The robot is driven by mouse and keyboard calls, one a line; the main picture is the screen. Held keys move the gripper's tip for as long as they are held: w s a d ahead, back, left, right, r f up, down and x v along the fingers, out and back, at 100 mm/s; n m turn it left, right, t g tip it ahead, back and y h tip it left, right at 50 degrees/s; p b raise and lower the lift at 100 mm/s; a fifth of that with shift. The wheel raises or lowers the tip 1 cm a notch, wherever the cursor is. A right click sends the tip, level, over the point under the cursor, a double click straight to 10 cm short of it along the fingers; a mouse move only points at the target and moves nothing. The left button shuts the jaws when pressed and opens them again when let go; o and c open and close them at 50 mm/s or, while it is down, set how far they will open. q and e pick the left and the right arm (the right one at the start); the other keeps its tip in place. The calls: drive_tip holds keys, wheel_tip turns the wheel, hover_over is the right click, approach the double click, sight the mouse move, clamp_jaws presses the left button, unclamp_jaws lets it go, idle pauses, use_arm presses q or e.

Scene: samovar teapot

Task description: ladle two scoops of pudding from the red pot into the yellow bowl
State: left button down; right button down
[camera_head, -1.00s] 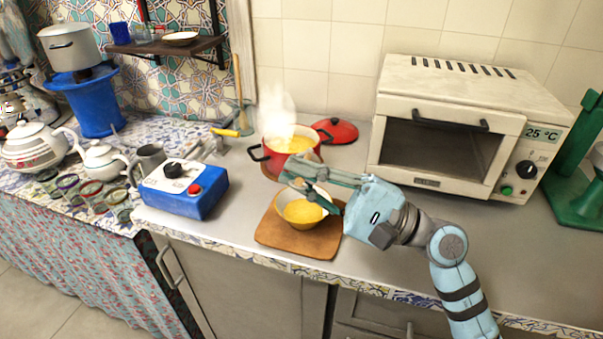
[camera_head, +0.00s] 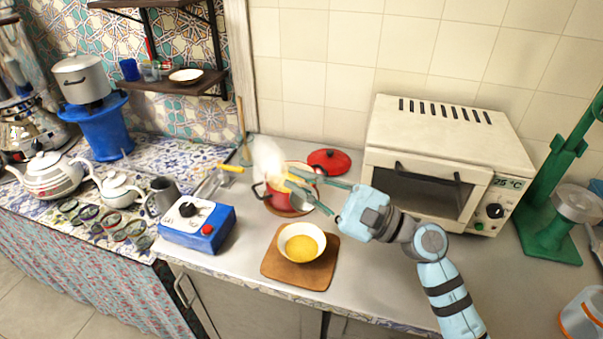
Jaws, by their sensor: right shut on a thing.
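The red pot (camera_head: 279,204) stands on the counter with yellow pudding in it and pale steam rising at its left. My right gripper (camera_head: 292,179) reaches in from the right over the pot. Its fingers are closed around the ladle, of which little can be made out; the fingers and steam hide its lower part. The bowl (camera_head: 287,251), pale-rimmed with yellow pudding inside, sits on a brown wooden board (camera_head: 314,276) in front of the pot, clear of the gripper. My left gripper is not in view.
The red lid (camera_head: 329,161) lies behind the pot. A white toaster oven (camera_head: 425,140) stands at right. A blue control box (camera_head: 197,231) with a red button is left of the board. Teapots and glasses crowd the left counter. Bare counter lies right of the board.

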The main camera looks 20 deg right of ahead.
drive_tip(key=w+r+m+p, duration=0.1)
drive_tip(key=p, duration=0.2)
drive_tip(key=w+d+r+m+h+p, duration=0.1)
drive_tip(key=w+r+m+p, duration=0.1)
drive_tip(key=p, duration=0.2)
drive_tip(key=shift+r, duration=0.3)
drive_tip(key=w+m+p, duration=0.1)
drive_tip(key=w+d+m+h+p, duration=0.1)
drive_tip(key=p, duration=0.1)
drive_tip(key=w+m+p, duration=0.1)
drive_tip(key=shift+w+d+r+h+p, duration=0.2)
drive_tip(key=shift+d+r+h+p, duration=0.1)
drive_tip(key=shift+r+p, duration=0.1)
drive_tip(key=shift+w+d+f+m+g+h+p, duration=0.15)
drive_tip(key=shift+w+d+m+h, duration=0.15)
drive_tip(key=shift+w+m, duration=0.5)
drive_tip(key=shift+w+d+r+m+g+h+p, duration=0.15)
drive_tip(key=shift+w+d+m, duration=0.15)
drive_tip(key=shift+w+m, duration=0.55)
drive_tip(key=shift+w+d+f+m+h+p, duration=0.15)
drive_tip(key=shift+w+d+m+h, duration=0.15)
drive_tip(key=shift+w+m, duration=0.5)
drive_tip(key=shift+w+n, duration=0.1)
drive_tip(key=shift+n, duration=0.15)
